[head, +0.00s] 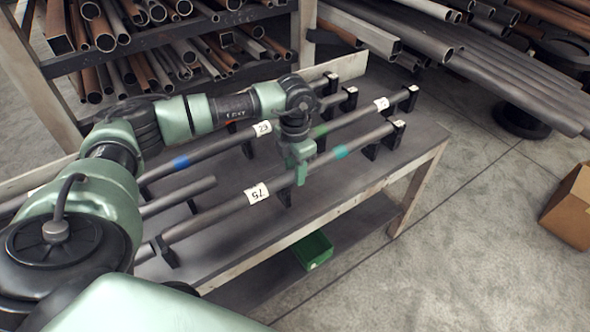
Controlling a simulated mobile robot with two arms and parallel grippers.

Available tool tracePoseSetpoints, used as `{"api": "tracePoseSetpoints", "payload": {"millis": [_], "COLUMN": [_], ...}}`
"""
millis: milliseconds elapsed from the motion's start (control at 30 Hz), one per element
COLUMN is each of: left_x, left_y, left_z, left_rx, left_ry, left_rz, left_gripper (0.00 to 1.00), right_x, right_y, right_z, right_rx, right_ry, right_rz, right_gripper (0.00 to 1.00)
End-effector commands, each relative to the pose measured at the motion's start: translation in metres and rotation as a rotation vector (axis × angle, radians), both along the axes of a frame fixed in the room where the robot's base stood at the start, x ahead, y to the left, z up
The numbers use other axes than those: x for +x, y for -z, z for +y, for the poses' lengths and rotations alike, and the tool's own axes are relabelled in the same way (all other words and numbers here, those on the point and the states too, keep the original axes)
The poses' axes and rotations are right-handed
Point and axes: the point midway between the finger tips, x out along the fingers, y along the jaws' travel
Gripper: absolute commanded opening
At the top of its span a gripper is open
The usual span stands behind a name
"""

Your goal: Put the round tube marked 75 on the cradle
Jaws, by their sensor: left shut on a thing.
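The round tube marked 75 (226,208) is long and grey, with a white label and a teal band. It runs slantwise along the near side of the dark-topped table. My left gripper (300,172) points down and is shut on this tube between its label and its teal band. Black cradle supports (397,133) stand along the tube's line, at its far right end and near its left part. I cannot tell whether the tube rests in them or is held just above. My right gripper is not in view.
Behind lie a tube marked 23 (217,147) with a blue band and another labelled tube (359,115). A shorter unmarked tube (180,197) lies at left. Pipe racks (200,27) stand behind. A green bin (313,251) sits below; a cardboard box (570,207) stands right.

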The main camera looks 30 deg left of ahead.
Motion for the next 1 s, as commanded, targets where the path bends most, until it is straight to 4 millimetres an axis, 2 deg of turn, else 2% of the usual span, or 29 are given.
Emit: {"api": "tracePoseSetpoints", "payload": {"millis": [367,967,1000], "left_x": [0.001,0.001,0.001], "left_y": [-0.001,0.009,0.009], "left_z": [-0.001,-0.001,-0.001], "left_rx": [-0.001,-0.001,-0.002], "left_ry": [0.0,0.0,0.0], "left_rz": [-0.003,-0.003,-0.004], "left_gripper": [0.0,0.0,0.39], "right_x": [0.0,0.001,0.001], "right_y": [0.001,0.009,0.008], "right_z": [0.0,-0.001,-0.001], "right_rx": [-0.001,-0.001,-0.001], "right_ry": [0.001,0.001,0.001], "right_rz": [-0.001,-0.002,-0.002], "right_gripper": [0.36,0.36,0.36]}}
